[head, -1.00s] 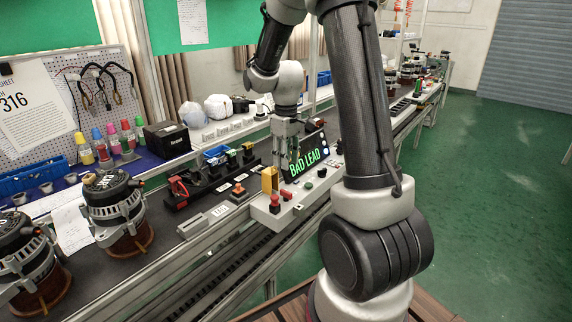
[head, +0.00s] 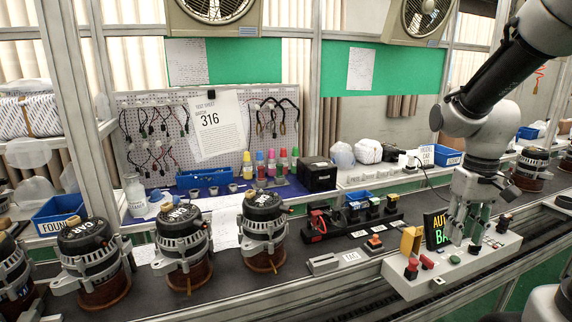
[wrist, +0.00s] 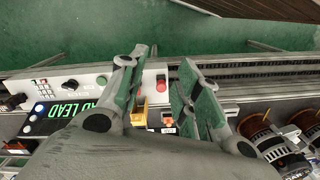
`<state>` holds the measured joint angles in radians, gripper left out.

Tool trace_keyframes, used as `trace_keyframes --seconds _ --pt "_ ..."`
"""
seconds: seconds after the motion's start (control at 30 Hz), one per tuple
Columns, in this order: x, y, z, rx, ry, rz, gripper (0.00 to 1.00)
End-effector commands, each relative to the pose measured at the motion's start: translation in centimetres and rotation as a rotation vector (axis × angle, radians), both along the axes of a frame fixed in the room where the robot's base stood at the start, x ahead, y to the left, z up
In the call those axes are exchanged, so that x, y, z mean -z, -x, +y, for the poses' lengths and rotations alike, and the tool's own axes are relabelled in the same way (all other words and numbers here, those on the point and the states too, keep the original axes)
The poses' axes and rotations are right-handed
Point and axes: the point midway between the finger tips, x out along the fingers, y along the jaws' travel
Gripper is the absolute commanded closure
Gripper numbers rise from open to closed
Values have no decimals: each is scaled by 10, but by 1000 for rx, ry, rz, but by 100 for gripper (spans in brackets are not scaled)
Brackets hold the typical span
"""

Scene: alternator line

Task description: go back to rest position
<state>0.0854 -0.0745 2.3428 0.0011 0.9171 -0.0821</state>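My gripper (head: 466,226) hangs at the lower right in the head view, fingers pointing down over the white control panel (head: 405,282). In the wrist view my gripper (wrist: 167,75) has its two fingers spread apart with nothing between them. The dark display (head: 437,230) with green letters stands beside the fingers and is partly covered by them. In the wrist view the display (wrist: 62,110) reads "AD LEAD", its start cut off. The panel carries a red button (head: 411,264), a yellow piece (head: 411,240) and several knobs. I cannot tell whether the fingers touch the panel.
Several alternators (head: 181,247) stand along the dark conveyor at left. A row of dark connector blocks (head: 352,217) and an orange-red button box (head: 375,244) lie left of the panel. Green floor (wrist: 110,35) is clear in front of the line.

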Motion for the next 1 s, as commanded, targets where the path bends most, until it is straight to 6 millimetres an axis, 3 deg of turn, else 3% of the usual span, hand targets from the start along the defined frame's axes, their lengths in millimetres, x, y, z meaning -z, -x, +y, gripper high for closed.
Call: trace_keyframes --seconds 0.03,0.2,0.4,0.6,1.0 --pt "-14 16 4 13 3 -34 67" --pt "-47 67 15 44 8 -156 67" --pt "-73 100 23 20 6 -320 67" --pt "-91 106 26 5 4 -414 67" --pt "-93 105 26 0 4 -419 67"
